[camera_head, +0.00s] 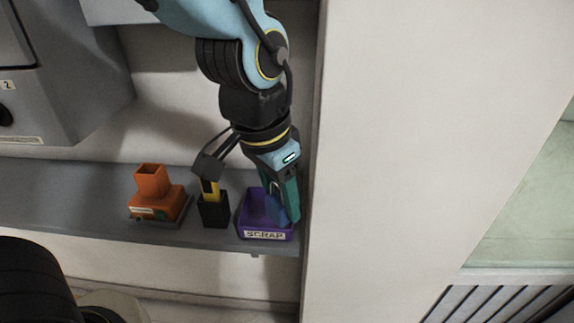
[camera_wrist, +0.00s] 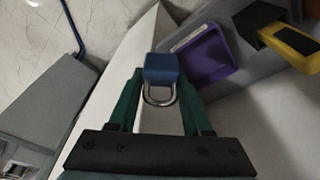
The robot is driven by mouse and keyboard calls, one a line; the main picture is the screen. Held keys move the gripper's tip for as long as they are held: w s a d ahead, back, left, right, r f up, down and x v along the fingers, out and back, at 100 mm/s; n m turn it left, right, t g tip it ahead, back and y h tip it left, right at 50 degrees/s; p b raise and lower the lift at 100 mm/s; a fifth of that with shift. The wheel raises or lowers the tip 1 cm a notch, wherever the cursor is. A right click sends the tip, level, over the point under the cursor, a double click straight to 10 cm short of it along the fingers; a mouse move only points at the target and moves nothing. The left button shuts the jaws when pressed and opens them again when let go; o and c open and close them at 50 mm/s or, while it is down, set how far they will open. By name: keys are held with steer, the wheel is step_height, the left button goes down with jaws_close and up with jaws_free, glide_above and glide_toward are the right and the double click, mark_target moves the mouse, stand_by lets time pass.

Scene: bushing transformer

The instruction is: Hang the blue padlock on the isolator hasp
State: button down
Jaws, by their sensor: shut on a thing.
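The blue padlock (camera_wrist: 162,69) is between the fingertips of my gripper (camera_wrist: 160,78) in the wrist view. Its silver shackle hangs toward the gripper's palm and looks closed around empty space. In the head view my gripper (camera_head: 283,205) points down at the purple scrap tray, with the blue padlock (camera_head: 277,208) at its fingers, over or inside the tray. I cannot tell whether the padlock touches the tray. The isolator hasp cannot be made out in either view.
The purple tray (camera_head: 265,235) labelled SCRAP sits at the right end of a grey shelf (camera_head: 60,205), beside a pale wall panel (camera_head: 400,130). To its left are a black holder (camera_head: 213,215) with a yellow item and an orange block (camera_head: 155,200). A grey cabinet (camera_head: 75,60) stands upper left.

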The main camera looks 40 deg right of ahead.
steer(key=w+d+p, duration=0.2)
steer(key=w+d, duration=0.6)
steer(key=w, duration=0.2)
steer(key=f, duration=0.4)
steer(key=s+f+p, duration=0.1)
steer(key=f, duration=0.1)
steer(key=shift+a, duration=0.4)
steer(key=shift+w+d+f+p, duration=0.15)
steer(key=shift+w+f+p, duration=0.05)
steer(key=shift+f+p, duration=0.25)
steer(key=shift+f, duration=0.1)
steer(key=shift+f, duration=0.2)
steer(key=shift+c, duration=1.7)
jaws_free()
